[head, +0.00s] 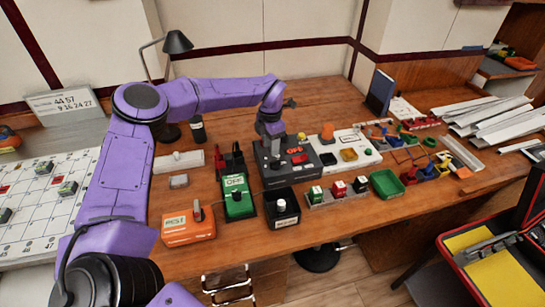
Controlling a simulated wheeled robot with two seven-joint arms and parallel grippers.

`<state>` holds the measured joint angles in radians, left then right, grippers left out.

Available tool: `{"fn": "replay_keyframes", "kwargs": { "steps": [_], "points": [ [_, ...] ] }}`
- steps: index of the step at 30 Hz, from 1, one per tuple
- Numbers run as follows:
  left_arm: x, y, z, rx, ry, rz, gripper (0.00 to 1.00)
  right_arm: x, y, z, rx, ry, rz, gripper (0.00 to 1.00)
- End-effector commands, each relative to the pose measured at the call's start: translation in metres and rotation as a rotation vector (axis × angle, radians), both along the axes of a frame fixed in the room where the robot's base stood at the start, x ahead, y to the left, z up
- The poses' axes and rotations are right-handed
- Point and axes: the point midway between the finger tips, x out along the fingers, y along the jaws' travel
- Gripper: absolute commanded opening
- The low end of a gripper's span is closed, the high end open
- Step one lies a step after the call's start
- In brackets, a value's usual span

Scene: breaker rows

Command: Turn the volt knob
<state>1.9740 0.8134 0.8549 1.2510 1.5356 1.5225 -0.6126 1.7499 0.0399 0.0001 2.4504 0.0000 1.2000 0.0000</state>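My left arm reaches in from the left and bends down over the desk. Its gripper (273,145) points down at the left part of the dark grey box (290,165), which has a red display. The fingers are small and partly hidden, so I cannot tell whether they are open, shut or touching a knob. A small black box with a pale round knob (281,205) stands in front of the grey box; its label is too small to read. I cannot tell for sure which knob is the volt knob. My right gripper is not in view.
A green box (237,205) and an orange box (188,228), each with a lever, stand left of the black box. Small coloured button blocks (338,189) and a green tray (387,184) lie to the right. A black lamp (177,42) stands behind.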

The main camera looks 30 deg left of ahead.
Motion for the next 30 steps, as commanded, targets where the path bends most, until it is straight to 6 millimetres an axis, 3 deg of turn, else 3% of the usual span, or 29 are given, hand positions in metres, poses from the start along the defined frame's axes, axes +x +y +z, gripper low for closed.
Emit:
{"fn": "replay_keyframes", "kwargs": {
  "steps": [3,9,19,20,23,30],
  "points": [
    [0.000,-0.001,-0.026,0.003,0.006,-0.003,0.39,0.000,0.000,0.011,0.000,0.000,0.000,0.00],
    [-0.001,0.000,-0.058,0.003,0.004,0.000,0.39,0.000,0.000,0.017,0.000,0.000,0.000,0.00],
    [-0.001,0.001,-0.067,0.004,0.001,0.001,0.39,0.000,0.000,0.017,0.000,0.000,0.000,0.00],
    [-0.001,0.001,-0.067,0.004,0.001,0.001,0.33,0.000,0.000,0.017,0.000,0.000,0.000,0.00],
    [-0.001,0.001,-0.067,0.005,0.001,0.001,0.00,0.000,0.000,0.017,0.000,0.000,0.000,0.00],
    [-0.001,0.001,-0.067,0.004,0.000,0.004,0.00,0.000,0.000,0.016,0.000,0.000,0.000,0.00]
  ]
}}
